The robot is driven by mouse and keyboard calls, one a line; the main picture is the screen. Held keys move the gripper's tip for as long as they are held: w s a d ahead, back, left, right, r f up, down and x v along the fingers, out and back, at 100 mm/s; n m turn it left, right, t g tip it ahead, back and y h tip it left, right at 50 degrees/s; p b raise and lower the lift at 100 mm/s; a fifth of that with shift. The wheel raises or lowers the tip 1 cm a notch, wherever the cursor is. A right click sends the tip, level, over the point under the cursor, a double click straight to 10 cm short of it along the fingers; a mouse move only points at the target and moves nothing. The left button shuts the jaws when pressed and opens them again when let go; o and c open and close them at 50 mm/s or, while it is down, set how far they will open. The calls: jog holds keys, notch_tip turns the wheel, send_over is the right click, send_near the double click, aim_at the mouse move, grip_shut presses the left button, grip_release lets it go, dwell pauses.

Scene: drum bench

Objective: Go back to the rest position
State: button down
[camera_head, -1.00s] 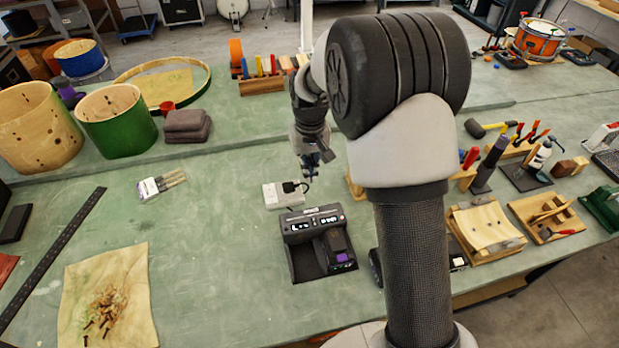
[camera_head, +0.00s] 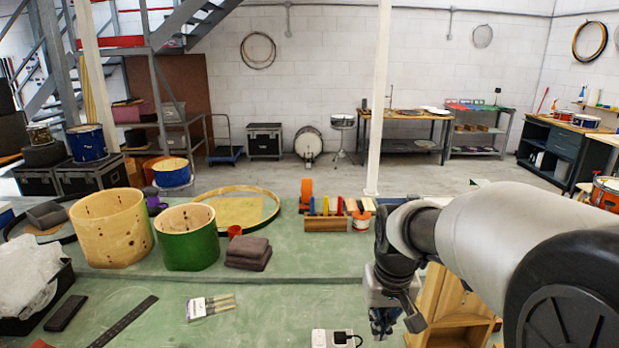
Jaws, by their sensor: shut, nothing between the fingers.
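My gripper (camera_head: 384,330) shows at the lower middle right of the head view, at the end of my arm. Its fingers are shut with nothing between them. It is above the green bench (camera_head: 270,295), just right of a white power block (camera_head: 322,338) with a black plug (camera_head: 342,338). The gripper looks apart from these. The lower part of the bench is cut off by the picture edge.
A natural wood drum shell (camera_head: 110,228), a green shell (camera_head: 188,238) and folded grey cloths (camera_head: 248,254) stand at the left and middle. A wooden rack (camera_head: 328,222) stands behind. A wooden frame (camera_head: 450,310) is close right of my gripper.

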jog(key=s+r+t+b, duration=0.2)
jog(key=s, duration=2)
jog(key=shift+s+r+t+b, duration=0.15)
jog(key=shift+s+t+b, duration=0.15)
jog(key=shift+b, duration=0.1)
jog(key=shift+d, duration=0.1)
